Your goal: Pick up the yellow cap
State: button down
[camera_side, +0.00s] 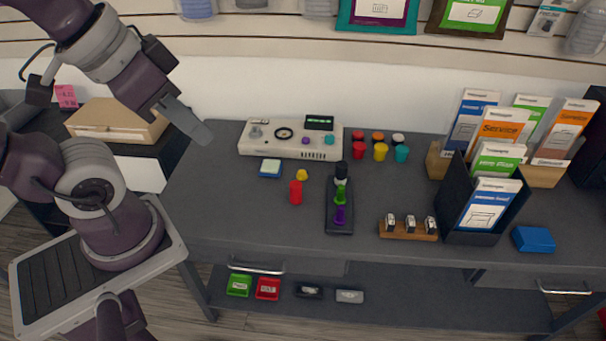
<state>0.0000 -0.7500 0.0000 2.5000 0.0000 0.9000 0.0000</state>
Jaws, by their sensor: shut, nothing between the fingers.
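A small yellow cap (302,175) lies on the dark grey table (250,222), just above and right of a red cylinder (296,193). My gripper (203,134) is at the upper left, raised over the table's left end. Its fingers are together with nothing between them. It is well to the left of the yellow cap and apart from it. A separate yellow cup-like piece (381,152) stands farther back, in a group of coloured pieces.
A beige control panel (290,139) stands at the back. A blue-edged block (270,168) lies left of the cap. A dark rack (340,215) with coloured pieces stands to its right. Brochure holders (485,200) fill the right. The table's front left is clear.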

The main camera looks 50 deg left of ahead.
jog(key=c, duration=2.1)
grip_release()
jog(key=o, duration=1.2)
jog(key=shift+w, duration=0.1)
jog(key=m+g, duration=0.6)
jog(key=m, duration=0.8)
send_over(302, 171)
jog(key=f, duration=3.3)
jog(key=shift+a+f, duration=0.15)
jog(key=shift+a, duration=0.1)
jog(key=f, duration=0.7)
jog(key=shift+d+f, duration=0.15)
jog(key=shift+d, duration=0.2)
